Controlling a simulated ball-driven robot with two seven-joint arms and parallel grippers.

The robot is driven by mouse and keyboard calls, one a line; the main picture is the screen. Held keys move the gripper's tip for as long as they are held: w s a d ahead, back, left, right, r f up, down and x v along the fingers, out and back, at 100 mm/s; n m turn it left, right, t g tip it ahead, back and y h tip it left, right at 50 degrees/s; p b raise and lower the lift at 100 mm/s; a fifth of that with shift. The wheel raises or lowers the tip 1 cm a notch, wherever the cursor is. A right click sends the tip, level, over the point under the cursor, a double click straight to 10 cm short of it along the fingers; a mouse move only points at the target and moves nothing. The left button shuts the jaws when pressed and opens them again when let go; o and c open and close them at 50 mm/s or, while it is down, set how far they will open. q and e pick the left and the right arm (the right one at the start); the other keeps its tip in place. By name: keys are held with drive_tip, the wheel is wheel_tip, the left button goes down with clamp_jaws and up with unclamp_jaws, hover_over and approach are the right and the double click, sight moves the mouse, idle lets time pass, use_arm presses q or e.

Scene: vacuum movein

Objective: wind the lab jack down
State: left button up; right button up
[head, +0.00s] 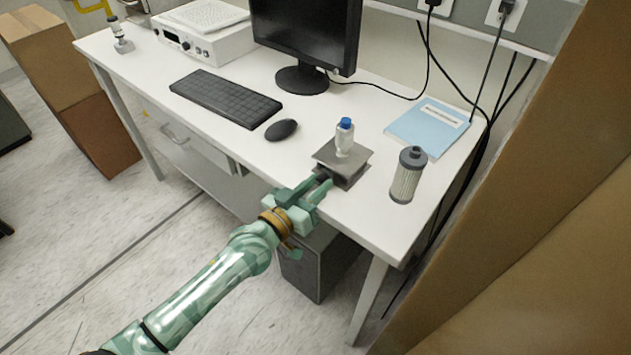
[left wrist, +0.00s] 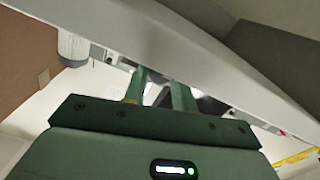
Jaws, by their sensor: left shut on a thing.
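The lab jack (head: 343,171) stands on the white desk near its front edge, with a square grey top plate. Its body looks low beneath the plate. A small clear bottle with a blue cap (head: 345,138) stands upright on the plate. My left gripper (head: 325,183) reaches in from the desk's front edge and is shut on the jack's dark knob (head: 321,173) at the near left side. In the left wrist view, my two green fingers (left wrist: 162,92) point at the desk edge; the knob between them is hard to make out. My right gripper is not in view.
A grey ribbed filter cylinder (head: 407,175) stands right of the jack, and a blue booklet (head: 428,126) lies behind it. A mouse (head: 281,130), keyboard (head: 225,98) and monitor (head: 305,40) are left and behind. Brown cardboard (head: 520,190) rises at the right.

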use_arm(q)
drive_tip(key=shift+n, duration=0.4)
drive_tip(key=o, duration=1)
drive_tip(key=p+v, duration=0.2)
drive_tip(key=v, duration=1.4)
drive_tip(key=shift+s+a, duration=0.1)
drive_tip(key=shift+s, duration=0.05)
